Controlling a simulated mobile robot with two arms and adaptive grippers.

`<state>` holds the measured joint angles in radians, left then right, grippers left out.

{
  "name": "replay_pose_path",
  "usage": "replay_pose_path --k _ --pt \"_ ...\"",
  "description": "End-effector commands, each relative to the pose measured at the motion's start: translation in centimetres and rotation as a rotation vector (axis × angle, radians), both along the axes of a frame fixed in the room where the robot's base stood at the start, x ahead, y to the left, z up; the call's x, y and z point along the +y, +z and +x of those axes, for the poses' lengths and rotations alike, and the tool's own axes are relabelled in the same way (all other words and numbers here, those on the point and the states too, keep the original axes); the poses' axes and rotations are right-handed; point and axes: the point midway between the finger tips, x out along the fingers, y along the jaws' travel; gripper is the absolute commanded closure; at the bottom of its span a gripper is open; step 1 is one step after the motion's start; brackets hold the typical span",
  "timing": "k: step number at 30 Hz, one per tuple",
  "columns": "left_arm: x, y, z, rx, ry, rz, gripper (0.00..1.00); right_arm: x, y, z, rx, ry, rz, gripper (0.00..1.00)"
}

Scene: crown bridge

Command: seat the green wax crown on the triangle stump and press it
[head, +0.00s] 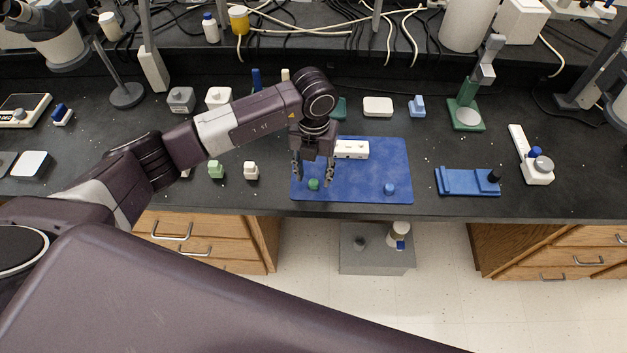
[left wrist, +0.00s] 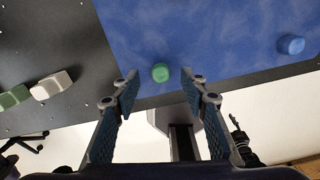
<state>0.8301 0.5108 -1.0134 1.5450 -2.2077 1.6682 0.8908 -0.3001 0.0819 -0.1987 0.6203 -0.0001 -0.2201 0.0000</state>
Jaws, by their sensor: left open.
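A small round green piece (head: 314,184), which looks like the green wax crown, sits on the blue mat (head: 362,193) near its front left edge. It also shows in the left wrist view (left wrist: 160,72), just beyond and between the fingertips. My left gripper (head: 312,181) is open and points down over it, a finger on either side, with visible gaps. A white block (head: 352,149) lies on the mat behind the gripper, partly hidden by it. Its stumps are too small to tell by shape. My right gripper is out of view.
A blue round piece (head: 389,188) stands on the mat's right side. Green (head: 216,169) and white (head: 251,170) blocks stand left of the mat. A blue tray (head: 468,182) lies right of it. The bench's front edge runs close to the mat.

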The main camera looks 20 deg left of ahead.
Motion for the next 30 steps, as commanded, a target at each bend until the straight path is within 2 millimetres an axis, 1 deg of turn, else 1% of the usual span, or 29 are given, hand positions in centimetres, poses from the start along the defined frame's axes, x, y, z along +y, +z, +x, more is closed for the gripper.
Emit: replay_pose_path --k 1,3,6,13,14,23,24,30 --pt "0.0 -0.6 0.0 0.004 0.001 0.0 0.6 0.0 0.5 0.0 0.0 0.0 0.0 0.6" --pt "0.0 -1.5 0.0 0.003 0.0 0.0 0.6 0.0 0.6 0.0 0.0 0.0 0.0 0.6" --pt "0.0 -2.2 0.1 0.001 -0.001 -0.001 0.6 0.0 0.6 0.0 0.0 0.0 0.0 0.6" --pt "0.0 -2.4 0.1 -0.001 -0.001 -0.002 0.6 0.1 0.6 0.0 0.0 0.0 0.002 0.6" --pt "0.0 -2.4 0.1 -0.001 -0.001 -0.002 0.62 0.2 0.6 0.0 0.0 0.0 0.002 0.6" --pt "0.0 -2.4 0.1 -0.001 -0.001 -0.002 0.95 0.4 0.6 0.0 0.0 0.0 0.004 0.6" --pt "0.0 -2.4 0.1 -0.001 -0.001 -0.002 0.97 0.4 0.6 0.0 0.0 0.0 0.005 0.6" --pt "0.0 -2.4 0.1 -0.001 -0.001 -0.002 0.97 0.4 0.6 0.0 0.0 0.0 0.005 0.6"
